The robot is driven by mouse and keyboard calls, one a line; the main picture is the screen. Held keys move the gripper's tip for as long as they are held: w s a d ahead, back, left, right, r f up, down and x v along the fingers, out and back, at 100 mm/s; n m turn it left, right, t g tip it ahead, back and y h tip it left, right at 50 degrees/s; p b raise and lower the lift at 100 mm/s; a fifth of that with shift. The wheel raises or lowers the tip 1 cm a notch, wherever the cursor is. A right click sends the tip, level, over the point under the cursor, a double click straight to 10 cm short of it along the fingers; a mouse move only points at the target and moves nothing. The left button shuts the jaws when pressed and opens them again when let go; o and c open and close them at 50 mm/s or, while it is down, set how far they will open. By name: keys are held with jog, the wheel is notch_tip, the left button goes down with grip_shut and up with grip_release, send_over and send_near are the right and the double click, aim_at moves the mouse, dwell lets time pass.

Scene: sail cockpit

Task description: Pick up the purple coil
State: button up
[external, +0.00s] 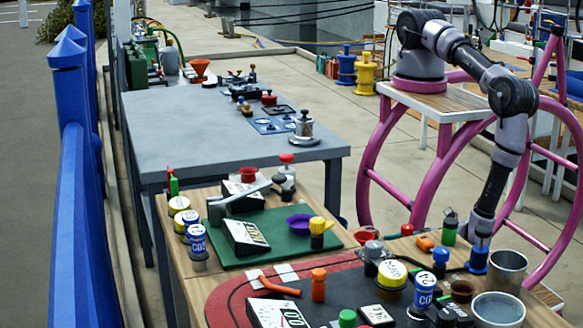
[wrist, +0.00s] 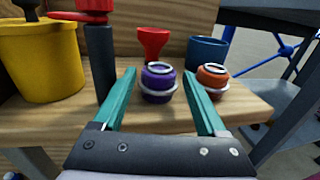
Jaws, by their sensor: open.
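The purple coil (wrist: 158,84) stands upright on a wooden shelf in the wrist view, a short purple spool with pale metal rings. My gripper (wrist: 158,73) is open and empty, its two teal fingers pointing forward. In the picture the coil appears between the fingertips, nearer the left one; I cannot tell how far ahead of them it is. I cannot make out the coil for certain in the external view, where my arm reaches down at the right and its fingers are not clear.
An orange coil (wrist: 212,76) stands right of the purple one, behind the right finger. A red funnel (wrist: 153,44) and a blue cup (wrist: 208,53) are behind. A yellow bucket (wrist: 40,62) and a dark post with a red top (wrist: 100,45) stand left. The shelf edge is at right.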

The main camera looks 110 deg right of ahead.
jog(key=w, duration=0.3)
jog(key=shift+w+d+r, duration=0.1)
jog(key=shift+w+d, duration=0.2)
grip_shut()
jog(key=shift+r, duration=0.1)
